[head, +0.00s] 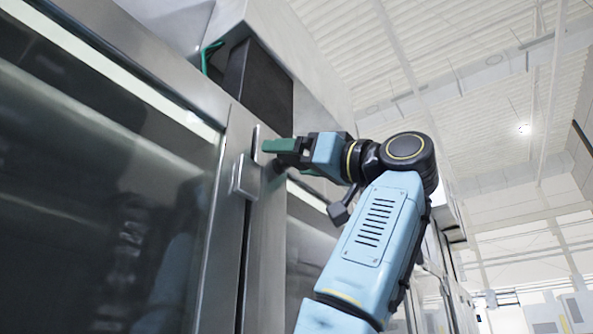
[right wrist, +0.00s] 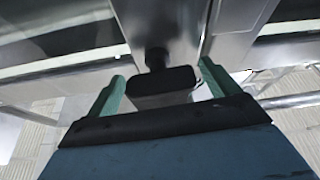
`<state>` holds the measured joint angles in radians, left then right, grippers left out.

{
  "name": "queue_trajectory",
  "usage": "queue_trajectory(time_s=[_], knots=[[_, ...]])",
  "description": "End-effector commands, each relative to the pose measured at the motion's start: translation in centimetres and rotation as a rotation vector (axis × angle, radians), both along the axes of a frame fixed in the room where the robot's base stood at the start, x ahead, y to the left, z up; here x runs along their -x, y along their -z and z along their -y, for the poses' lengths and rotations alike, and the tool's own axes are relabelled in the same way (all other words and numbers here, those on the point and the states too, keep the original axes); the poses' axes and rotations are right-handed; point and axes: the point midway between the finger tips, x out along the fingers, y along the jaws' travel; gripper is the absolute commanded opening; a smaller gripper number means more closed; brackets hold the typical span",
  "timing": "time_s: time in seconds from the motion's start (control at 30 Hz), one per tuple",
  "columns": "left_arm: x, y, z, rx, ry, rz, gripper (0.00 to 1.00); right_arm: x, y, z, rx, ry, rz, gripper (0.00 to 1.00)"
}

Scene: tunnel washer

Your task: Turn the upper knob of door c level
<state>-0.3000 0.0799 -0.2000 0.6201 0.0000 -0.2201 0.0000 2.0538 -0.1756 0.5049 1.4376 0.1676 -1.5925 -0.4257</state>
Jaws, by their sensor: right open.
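My right gripper (head: 290,156) is open, with green fingers pointing left toward a steel door frame (head: 230,150). In the right wrist view a dark, flat-bar knob (right wrist: 162,82) on a short black stem lies between the two spread fingers of the right gripper (right wrist: 164,86). It looks roughly level across that picture. A gap shows at each side, and I cannot tell any contact. No door letter is readable. My left gripper is out of view.
A large dark glass panel (head: 100,190) fills the left. A thin upright metal piece (head: 257,143) sits on the frame near the fingertips. Open hall space lies to the right.

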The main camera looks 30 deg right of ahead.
Motion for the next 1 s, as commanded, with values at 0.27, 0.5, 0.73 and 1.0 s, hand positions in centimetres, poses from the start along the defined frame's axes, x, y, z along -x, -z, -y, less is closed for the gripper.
queue_trajectory(time_s=[0.27, 0.5, 0.73, 1.0], knots=[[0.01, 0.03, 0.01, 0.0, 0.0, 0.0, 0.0, 0.01, 0.04, 0.02, 0.0, 0.0, -0.001, 0.65], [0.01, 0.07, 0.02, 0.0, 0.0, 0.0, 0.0, 0.03, 0.05, 0.02, -0.003, 0.0, -0.002, 0.43], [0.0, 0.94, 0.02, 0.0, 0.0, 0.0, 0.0, 0.02, 0.18, 0.1, -0.084, 0.002, -0.037, 0.43], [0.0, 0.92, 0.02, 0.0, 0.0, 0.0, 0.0, 0.03, 0.01, 0.08, -0.103, 0.0, -0.043, 0.43]])
